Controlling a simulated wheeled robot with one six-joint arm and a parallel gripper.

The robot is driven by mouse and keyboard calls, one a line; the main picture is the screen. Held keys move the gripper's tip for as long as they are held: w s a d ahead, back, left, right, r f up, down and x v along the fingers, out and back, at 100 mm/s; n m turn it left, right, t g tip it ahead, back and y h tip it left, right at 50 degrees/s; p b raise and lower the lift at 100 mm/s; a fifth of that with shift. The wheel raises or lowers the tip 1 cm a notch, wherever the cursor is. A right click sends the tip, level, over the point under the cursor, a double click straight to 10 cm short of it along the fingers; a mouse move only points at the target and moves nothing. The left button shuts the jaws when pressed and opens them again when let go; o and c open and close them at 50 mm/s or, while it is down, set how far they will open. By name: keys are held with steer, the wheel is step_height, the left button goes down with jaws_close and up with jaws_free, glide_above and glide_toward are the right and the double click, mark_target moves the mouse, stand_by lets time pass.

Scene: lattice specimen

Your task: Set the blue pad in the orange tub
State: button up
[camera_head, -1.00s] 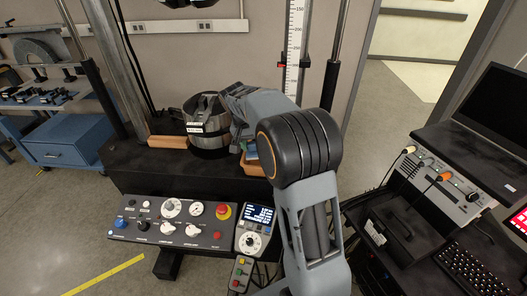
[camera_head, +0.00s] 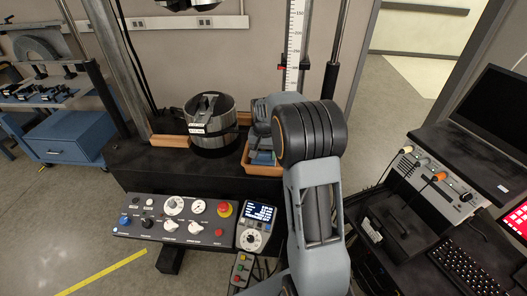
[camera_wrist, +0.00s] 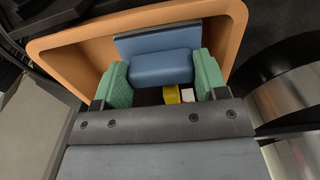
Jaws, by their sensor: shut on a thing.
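The blue pad (camera_wrist: 160,68) sits between the green-faced fingers of my gripper (camera_wrist: 163,80) in the wrist view, and the gripper is shut on it. A flat blue face (camera_wrist: 155,42) shows just behind the pad; I cannot tell whether it is part of it. The orange tub (camera_wrist: 222,10) surrounds the pad in this view, with the pad over or inside its opening; I cannot tell whether it touches the floor. In the head view the tub (camera_head: 264,171) stands on the black bench, partly hidden by my arm. The fingertips are hidden there.
A yellow block (camera_wrist: 171,94) and a white piece (camera_wrist: 188,95) show beyond my gripper, near the tub's floor. A steel cylinder (camera_head: 211,125) stands left of the tub. A control panel (camera_head: 175,220) is in front, and a vertical scale (camera_head: 293,45) rises behind.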

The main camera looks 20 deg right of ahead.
steer(key=shift+f+b, duration=0.45)
steer(key=shift+f, duration=0.2)
steer(key=o, duration=0.9)
steer(key=shift+r, duration=0.1)
